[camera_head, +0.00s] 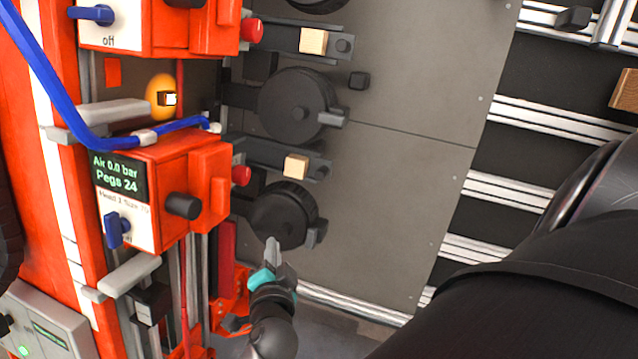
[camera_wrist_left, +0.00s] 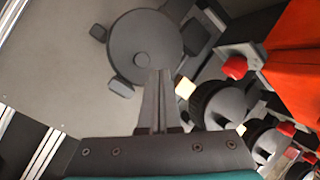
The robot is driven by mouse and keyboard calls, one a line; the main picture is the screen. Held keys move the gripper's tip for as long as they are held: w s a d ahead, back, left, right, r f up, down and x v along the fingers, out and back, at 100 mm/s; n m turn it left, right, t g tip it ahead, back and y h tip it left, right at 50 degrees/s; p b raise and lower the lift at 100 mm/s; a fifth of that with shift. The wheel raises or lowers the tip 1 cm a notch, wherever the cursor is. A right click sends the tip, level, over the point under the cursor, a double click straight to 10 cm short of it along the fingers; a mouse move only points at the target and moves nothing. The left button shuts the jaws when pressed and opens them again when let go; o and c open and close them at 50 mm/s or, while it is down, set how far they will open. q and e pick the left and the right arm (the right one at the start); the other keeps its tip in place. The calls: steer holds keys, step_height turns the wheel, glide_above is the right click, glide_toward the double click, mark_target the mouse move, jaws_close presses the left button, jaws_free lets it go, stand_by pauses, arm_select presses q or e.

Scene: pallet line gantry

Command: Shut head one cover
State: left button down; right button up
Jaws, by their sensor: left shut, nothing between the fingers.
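The lower orange head unit (camera_head: 185,180) carries a small screen reading "Air 0.0 bar Pegs 24" and a label that seems to read "Head 1". Beside it is a round dark cover-like disc (camera_head: 280,218) with a side tab. My left gripper (camera_head: 272,246) is shut and empty, its fingertips at the near edge of this disc; whether they touch cannot be told. In the left wrist view, the shut fingers (camera_wrist_left: 157,98) point at a large round dark disc (camera_wrist_left: 140,50) with tabs on its rim. I cannot tell whether any cover is open. My right gripper is out of view.
A second orange head unit (camera_head: 165,25) and another round disc (camera_head: 298,105) lie farther up. Wooden blocks (camera_head: 296,166) sit on dark brackets. A blue hose (camera_head: 50,85) crosses the left side. Grey flat panel (camera_head: 410,190) is clear; pale rails (camera_head: 510,190) lie right.

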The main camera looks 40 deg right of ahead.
arm_select(q)
steer(key=shift+s+a+r+p, duration=0.45)
steer(key=shift+s+a+p, duration=0.05)
steer(key=shift+a+p, duration=0.15)
steer(key=shift+s+a+r+p, duration=0.45)
steer(key=shift+a+p, duration=0.05)
steer(key=shift+a, duration=0.1)
steer(key=s+a+f+n+g+y, duration=0.25)
steer(key=s+a+f, duration=0.25)
steer(key=a+f, duration=0.55)
steer(key=s+a+f+n+g+y, duration=0.2)
steer(key=s+a+f+n+g, duration=0.35)
steer(key=f, duration=0.75)
steer(key=s+a+f+n+g, duration=0.1)
steer(key=s+a+f+n, duration=0.1)
steer(key=s, duration=0.4)
steer(key=s+a+f+n+y, duration=0.1)
steer(key=s+a+f+n, duration=0.1)
steer(key=s+a+f, duration=0.2)
steer(key=s+a+f+n+g, duration=0.1)
steer(key=s+a+f+n, duration=0.1)
steer(key=s+a, duration=0.5)
steer(key=shift+s+f+g, duration=0.3)
steer(key=shift+s+f, duration=0.15)
steer(key=shift+s, duration=0.55)
steer(key=shift+w+y, duration=0.1)
steer(key=shift+y, duration=0.15)
